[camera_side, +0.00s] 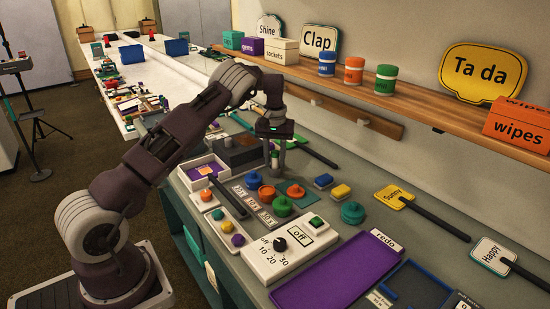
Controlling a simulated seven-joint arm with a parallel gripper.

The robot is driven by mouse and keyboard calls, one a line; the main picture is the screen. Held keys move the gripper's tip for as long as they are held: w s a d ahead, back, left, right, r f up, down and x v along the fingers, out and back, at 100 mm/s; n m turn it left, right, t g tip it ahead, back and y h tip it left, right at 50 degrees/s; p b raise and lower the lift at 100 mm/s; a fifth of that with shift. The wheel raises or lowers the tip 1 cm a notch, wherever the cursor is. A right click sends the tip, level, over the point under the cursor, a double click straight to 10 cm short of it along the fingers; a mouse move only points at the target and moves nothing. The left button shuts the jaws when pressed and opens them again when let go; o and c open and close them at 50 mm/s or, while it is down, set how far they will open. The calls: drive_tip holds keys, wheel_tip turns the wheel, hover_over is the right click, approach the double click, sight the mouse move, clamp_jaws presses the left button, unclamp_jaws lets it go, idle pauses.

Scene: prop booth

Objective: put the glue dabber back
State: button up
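My gripper (276,168) points down over the far part of the grey bench (340,192), behind the round coloured pieces. A small upright greenish piece (275,158) shows between its fingers; it may be the glue dabber, but it is too small to be sure. I cannot tell whether the fingers press on it. A dark box (235,151) stands just left of the gripper. A blue (253,179), an orange (267,193) and a green round piece (282,206) stand in front of the gripper. A teal round piece with a knob (352,212) is to the right.
A white switch box (275,264) and a purple "redo" tray (337,272) lie at the front. Paddle signs (394,197) lie along the wall side. A wooden shelf (420,104) holds jars and boxes above.

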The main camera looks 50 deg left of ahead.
drive_tip(key=shift+o, duration=0.6)
wheel_tip(320, 180, up, 14)
drive_tip(key=s+d+r+m+t+h, duration=0.1)
drive_tip(key=s+d+r+m+t, duration=0.15)
drive_tip(key=s+d+r, duration=1.1)
drive_tip(key=s+d+m+t, duration=0.2)
drive_tip(key=s+d+m, duration=0.1)
drive_tip(key=s+d, duration=0.8)
drive_tip(key=s+d+f+m, duration=0.1)
drive_tip(key=s+f, duration=0.2)
drive_tip(key=s, duration=0.2)
drive_tip(key=s+d+f+m+t+y, duration=0.1)
drive_tip(key=s+f+m, duration=0.1)
drive_tip(key=s, duration=0.3)
drive_tip(key=shift+s+d+f, duration=0.25)
drive_tip(key=shift+s+f, duration=0.15)
drive_tip(key=shift+f, duration=0.25)
